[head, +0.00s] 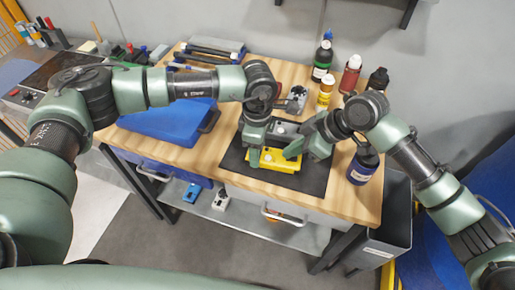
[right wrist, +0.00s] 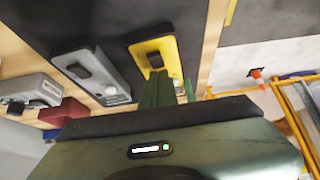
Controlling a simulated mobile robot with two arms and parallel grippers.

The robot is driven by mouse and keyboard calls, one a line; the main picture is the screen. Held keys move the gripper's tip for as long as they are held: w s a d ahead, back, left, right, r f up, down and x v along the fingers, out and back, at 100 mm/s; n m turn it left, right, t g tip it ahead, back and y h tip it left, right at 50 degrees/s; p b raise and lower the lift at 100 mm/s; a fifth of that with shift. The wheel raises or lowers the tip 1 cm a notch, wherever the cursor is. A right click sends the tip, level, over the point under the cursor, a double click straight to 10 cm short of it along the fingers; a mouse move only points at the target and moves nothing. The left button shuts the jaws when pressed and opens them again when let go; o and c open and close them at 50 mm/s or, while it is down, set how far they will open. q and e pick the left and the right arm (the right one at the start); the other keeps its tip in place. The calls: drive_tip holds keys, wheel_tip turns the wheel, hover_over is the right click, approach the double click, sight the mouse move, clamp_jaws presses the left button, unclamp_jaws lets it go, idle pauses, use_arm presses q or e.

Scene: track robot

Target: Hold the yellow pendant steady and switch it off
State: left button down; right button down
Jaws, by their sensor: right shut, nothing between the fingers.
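The yellow pendant (head: 273,162) lies on a black mat (head: 318,178) on the wooden bench, partly covered by the grippers. In the right wrist view a yellow pendant (right wrist: 153,48) shows a dark switch on its face. My left gripper (head: 262,157) reaches down over the pendant's left part; how its fingers sit on it is hard to make out. My right gripper (head: 295,149) is shut and empty, its tips close to the pendant's right side. I cannot tell whether they touch it.
Bottles (head: 350,75) stand at the back right, a dark blue bottle (head: 362,167) at right. A blue case (head: 165,122) lies left.

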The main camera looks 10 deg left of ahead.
drive_tip(key=shift+r, duration=2.9)
use_arm(q)
drive_tip(key=shift+c, duration=2.4)
unclamp_jaws()
drive_tip(key=shift+r, duration=0.1)
